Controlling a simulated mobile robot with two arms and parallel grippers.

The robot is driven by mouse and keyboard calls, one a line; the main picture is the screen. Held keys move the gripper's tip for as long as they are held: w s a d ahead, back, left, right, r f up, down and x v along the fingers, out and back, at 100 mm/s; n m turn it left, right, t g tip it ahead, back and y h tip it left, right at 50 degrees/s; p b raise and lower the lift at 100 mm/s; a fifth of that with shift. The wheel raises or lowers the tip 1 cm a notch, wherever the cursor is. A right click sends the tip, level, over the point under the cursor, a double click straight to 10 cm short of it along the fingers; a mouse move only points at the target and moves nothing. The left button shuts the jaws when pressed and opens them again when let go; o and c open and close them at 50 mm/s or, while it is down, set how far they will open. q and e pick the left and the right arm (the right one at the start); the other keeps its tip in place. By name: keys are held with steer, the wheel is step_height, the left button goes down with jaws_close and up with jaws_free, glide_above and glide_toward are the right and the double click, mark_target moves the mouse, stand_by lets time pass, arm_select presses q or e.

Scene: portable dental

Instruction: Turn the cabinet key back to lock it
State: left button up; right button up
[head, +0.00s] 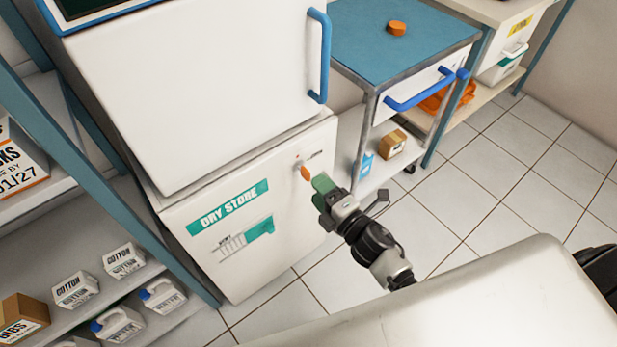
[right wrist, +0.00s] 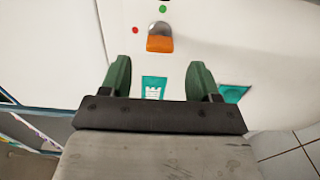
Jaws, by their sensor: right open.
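The cabinet (head: 257,228) is white and labelled DRY STORE, standing below a larger white unit. Its orange key (head: 305,174) sits at the upper right of the front. In the right wrist view the key (right wrist: 160,42) has a grey metal top and an orange lower part, with a green dot above and a red dot to its left. My right gripper (head: 321,184) is just in front of the key. In the wrist view its two green fingers (right wrist: 158,78) are apart, with the key beyond and between them, not gripped. My left gripper is not in view.
A blue-topped cart (head: 395,45) with a blue drawer handle stands to the right of the cabinet. A shelf (head: 50,318) with cotton boxes and water jugs is at the left. A pale rounded surface (head: 470,305) fills the lower right. Tiled floor is open between.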

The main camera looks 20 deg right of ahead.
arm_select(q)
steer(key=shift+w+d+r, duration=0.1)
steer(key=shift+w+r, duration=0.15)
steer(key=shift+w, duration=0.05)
arm_select(e)
steer(key=v, duration=0.4)
steer(key=shift+s+d, duration=0.1)
steer(key=shift+s, duration=0.15)
